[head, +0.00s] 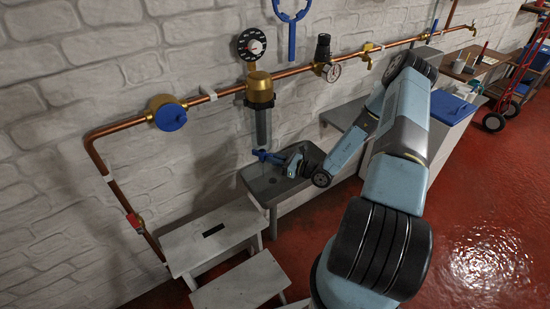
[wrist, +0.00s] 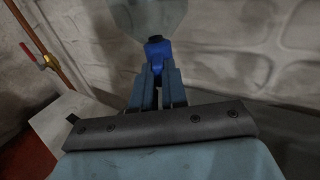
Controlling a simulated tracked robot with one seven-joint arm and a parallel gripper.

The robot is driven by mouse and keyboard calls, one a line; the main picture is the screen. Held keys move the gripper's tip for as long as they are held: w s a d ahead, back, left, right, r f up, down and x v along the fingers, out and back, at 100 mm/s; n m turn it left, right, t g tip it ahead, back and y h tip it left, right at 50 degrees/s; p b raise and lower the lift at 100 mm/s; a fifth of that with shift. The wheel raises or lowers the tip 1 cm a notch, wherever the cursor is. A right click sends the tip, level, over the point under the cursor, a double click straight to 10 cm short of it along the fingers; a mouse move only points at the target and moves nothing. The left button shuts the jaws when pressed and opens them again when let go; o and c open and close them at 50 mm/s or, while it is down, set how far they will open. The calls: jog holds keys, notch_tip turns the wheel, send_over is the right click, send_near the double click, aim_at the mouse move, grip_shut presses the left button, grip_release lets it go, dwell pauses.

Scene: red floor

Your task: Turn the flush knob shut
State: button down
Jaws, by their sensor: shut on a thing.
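The flush knob (head: 262,154) is a small blue part at the bottom of the clear filter bowl (head: 262,128), under its brass head (head: 260,90). My gripper (head: 274,159) reaches it from the right, above the grey basin. In the wrist view the blue knob (wrist: 157,52) sits at the tips of my two fingers (wrist: 157,72), which are shut on it. The fingers cover the knob's lower part, and the clear bowl (wrist: 150,15) is cut off at the top. The knob's exact turn angle is hard to tell.
A grey basin (head: 256,184) lies below the knob. A grey step stool (head: 208,238) stands left of it. The copper pipe (head: 226,90) runs along the white brick wall, with a blue-capped brass valve (head: 171,116) and a red-handled valve (wrist: 28,48). Open red floor lies at right.

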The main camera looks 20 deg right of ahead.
aim_at(264, 158)
jog(key=m+t+h, duration=0.1)
jog(key=a+m+t+h, duration=0.1)
jog(key=h, duration=0.1)
jog(key=s+a+m+t+h, duration=0.1)
jog(key=m+t, duration=0.1)
jog(key=shift+r+h, duration=0.1)
jog(key=shift+h, duration=0.3)
jog(key=shift+s+a+m+t+h, duration=0.1)
jog(key=shift+a+m+t+h, duration=0.15)
jog(key=shift+m+h, duration=0.4)
jog(key=shift+s+a+m+t+h, duration=0.1)
jog(key=shift+m+t+h, duration=0.25)
jog(key=shift+h, duration=0.5)
jog(key=shift+w+r+h, duration=0.1)
jog(key=shift+h, duration=0.2)
jog(key=c, duration=1.2)
grip_release()
jog(key=shift+o, duration=0.2)
jog(key=shift+s+d, duration=0.1)
jog(key=shift+s, duration=0.2)
jog(key=v, duration=1.3)
jog(key=shift+f, duration=0.35)
